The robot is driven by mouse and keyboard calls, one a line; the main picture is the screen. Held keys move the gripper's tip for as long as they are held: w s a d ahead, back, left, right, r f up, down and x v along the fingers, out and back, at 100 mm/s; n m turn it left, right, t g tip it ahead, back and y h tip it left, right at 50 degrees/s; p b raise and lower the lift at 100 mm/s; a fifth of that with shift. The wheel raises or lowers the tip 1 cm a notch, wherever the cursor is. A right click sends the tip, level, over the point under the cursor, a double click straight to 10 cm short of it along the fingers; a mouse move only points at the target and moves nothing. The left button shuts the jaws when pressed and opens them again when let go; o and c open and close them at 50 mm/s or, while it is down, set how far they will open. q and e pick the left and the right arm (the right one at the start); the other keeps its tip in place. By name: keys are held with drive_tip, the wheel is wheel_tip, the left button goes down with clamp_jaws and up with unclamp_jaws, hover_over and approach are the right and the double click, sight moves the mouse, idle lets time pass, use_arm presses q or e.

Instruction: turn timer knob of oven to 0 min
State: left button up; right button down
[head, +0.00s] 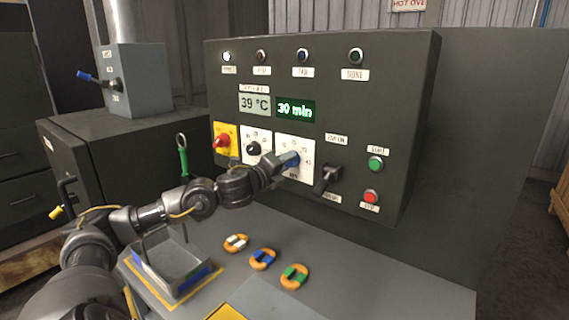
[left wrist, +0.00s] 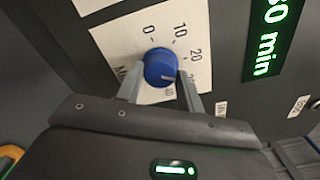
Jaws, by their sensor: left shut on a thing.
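The blue timer knob (left wrist: 160,66) sits on a white dial plate (left wrist: 120,38) marked 0, 10, 20 and more; the lower marks are partly hidden by my fingers. A pale line on the knob is at its lower right side, away from the 0. The green timer display (head: 295,110) reads 30 min; it also shows partly in the left wrist view (left wrist: 270,38). My left gripper (head: 288,160) is at the oven panel, its two fingers (left wrist: 161,86) shut on the knob from both sides. My right gripper is not in view.
A red knob (head: 222,141) on yellow and a black knob (head: 254,149) lie left of the timer dial. A black lever (head: 327,179) is close on the right, then green (head: 375,164) and red (head: 371,196) buttons. A tray (head: 180,265) and several orange-ringed parts lie on the bench.

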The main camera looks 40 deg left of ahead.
use_arm(q)
drive_tip(key=shift+n+p, duration=9.75)
drive_tip(key=shift+n, duration=2.15)
drive_tip(key=o, duration=1)
